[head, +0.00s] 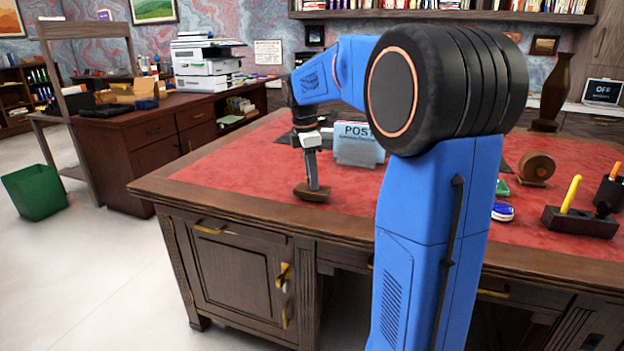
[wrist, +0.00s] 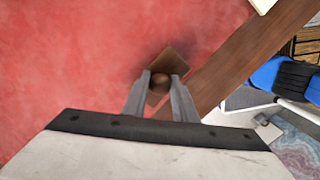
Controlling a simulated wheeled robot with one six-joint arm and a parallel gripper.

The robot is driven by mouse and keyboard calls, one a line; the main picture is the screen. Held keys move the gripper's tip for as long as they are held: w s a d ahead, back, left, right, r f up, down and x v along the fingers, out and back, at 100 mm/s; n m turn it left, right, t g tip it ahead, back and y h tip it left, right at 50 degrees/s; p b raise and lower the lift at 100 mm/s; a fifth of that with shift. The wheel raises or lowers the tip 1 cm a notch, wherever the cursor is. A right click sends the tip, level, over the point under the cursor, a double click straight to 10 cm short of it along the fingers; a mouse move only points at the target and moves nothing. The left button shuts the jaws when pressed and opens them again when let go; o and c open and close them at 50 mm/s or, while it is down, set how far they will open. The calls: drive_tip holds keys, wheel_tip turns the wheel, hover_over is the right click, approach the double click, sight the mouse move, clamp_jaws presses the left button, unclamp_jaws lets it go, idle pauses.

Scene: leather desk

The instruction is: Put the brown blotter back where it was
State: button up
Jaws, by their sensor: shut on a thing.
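The brown blotter (head: 311,194) is a small wooden block with a round knob on top. It is at the front left part of the red desk top, close to the wooden front border. My gripper (head: 312,184) points down and is shut on its knob. In the wrist view the blotter (wrist: 172,60) shows between and beyond the fingertips (wrist: 160,79), near the wooden border, with a dark shadow around it. I cannot tell whether its underside touches the desk. My blue arm hides part of the desk's middle.
A blue POST holder (head: 358,146) stands behind the blotter. To the right are a round brown wooden object (head: 537,168), a blue-and-white round item (head: 503,212), a green item (head: 502,188) and a dark pen stand (head: 580,222) with a yellow pen. The red surface (head: 235,168) left of my gripper is clear.

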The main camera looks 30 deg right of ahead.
drive_tip(key=shift+f, duration=0.2)
drive_tip(key=shift+f, duration=0.15)
drive_tip(key=o, duration=0.9)
drive_tip(key=shift+o, duration=0.2)
wheel_tip(320, 180, up, 12)
drive_tip(key=a, duration=0.1)
drive_tip(key=s+a+f+m+t, duration=0.1)
drive_tip(key=s+a+f+m, duration=0.15)
drive_tip(key=s+a, duration=0.35)
drive_tip(key=s+a+f+m+t, duration=0.1)
drive_tip(key=s+a+f+m, duration=0.2)
drive_tip(key=s+f, duration=0.3)
drive_tip(key=s+a+f+m+t, duration=0.1)
drive_tip(key=s+a+f+m, duration=0.2)
drive_tip(key=s, duration=0.7)
drive_tip(key=s+a+f+m+t+y, duration=0.1)
drive_tip(key=s+a+f+m+t, duration=0.1)
drive_tip(key=s+f+m, duration=0.4)
wheel_tip(320, 180, down, 3)
drive_tip(key=shift+s+a+r, duration=0.1)
drive_tip(key=shift+s+a, duration=0.3)
drive_tip(key=shift+s, duration=0.75)
